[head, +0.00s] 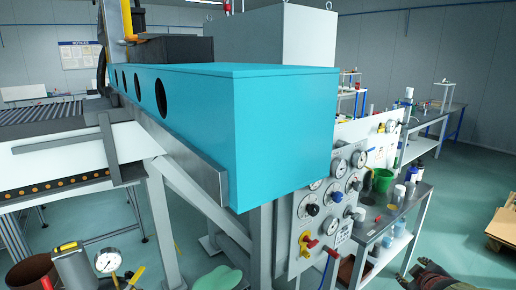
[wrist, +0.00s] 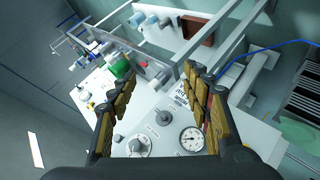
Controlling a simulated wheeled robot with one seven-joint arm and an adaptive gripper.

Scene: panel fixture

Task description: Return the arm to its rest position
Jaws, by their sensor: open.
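My gripper (wrist: 163,76) shows in the wrist view with its two dark, tan-padded fingers spread apart and nothing between them. Beyond the fingers is the light panel (wrist: 110,107), seen tilted, with a round gauge (wrist: 192,140) and a dial knob (wrist: 138,146). The panel (head: 300,232) stands right of centre in the head view, with several gauges, dark knobs and a red and yellow valve handle (head: 308,242). In the head view, a dark brown shape (head: 434,278) is cut off at the bottom edge; I cannot tell what it is.
A large turquoise beam (head: 270,125) fills the middle of the head view. A metal bench (head: 385,222) beside the panel holds containers and a green bucket (head: 381,181). A wooden pallet (head: 503,225) lies at the right edge. Open floor (head: 465,190) lies right of the bench.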

